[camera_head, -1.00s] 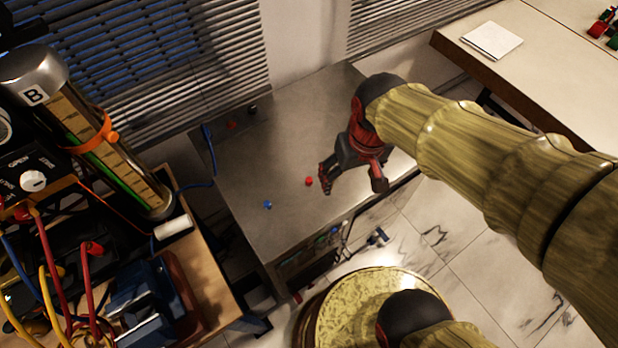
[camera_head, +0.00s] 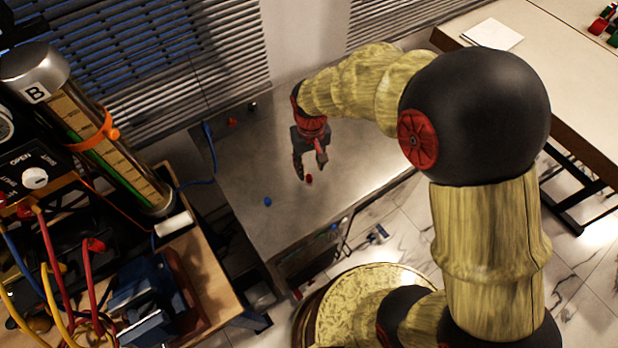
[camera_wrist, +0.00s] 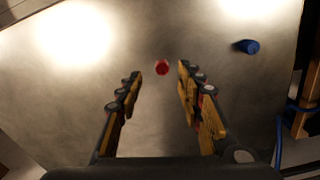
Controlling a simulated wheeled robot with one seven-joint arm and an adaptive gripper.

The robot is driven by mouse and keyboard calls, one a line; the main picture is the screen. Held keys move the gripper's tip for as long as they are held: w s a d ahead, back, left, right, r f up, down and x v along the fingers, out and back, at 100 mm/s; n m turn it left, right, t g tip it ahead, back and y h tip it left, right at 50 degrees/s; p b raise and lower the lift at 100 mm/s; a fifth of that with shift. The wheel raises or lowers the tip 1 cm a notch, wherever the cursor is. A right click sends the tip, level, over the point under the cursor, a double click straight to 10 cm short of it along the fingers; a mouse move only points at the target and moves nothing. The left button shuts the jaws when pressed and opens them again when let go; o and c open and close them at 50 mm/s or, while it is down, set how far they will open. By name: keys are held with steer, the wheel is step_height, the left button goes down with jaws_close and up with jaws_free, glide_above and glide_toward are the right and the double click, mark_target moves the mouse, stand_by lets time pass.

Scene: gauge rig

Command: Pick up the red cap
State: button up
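The red cap (camera_head: 309,179) lies on the grey metal table (camera_head: 255,185). In the wrist view the red cap (camera_wrist: 162,68) shows just ahead of the gap between the fingertips, roughly centred. My gripper (camera_head: 309,172) points down over the table right by the cap; it also shows in the wrist view (camera_wrist: 160,72) with its fingers spread wide. It is open and nothing is held between the fingers. I cannot tell the exact height of the fingertips above the cap.
A blue cap (camera_head: 267,201) lies to the left of the red cap; it shows at upper right in the wrist view (camera_wrist: 247,46). Another red item (camera_head: 232,122) and a dark one (camera_head: 253,106) lie near the table's back. A cluttered bench with a cylinder marked B (camera_head: 95,130) stands at left.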

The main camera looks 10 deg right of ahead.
mark_target(309, 176)
steer(key=f, duration=0.2)
steer(key=f+b, duration=0.1)
steer(key=f, duration=0.1)
steer(key=shift+a+f, duration=0.2)
steer(key=shift+f, duration=0.1)
steer(key=shift+c, duration=0.9)
steer(key=c, duration=0.7)
steer(key=shift+r, duration=0.15)
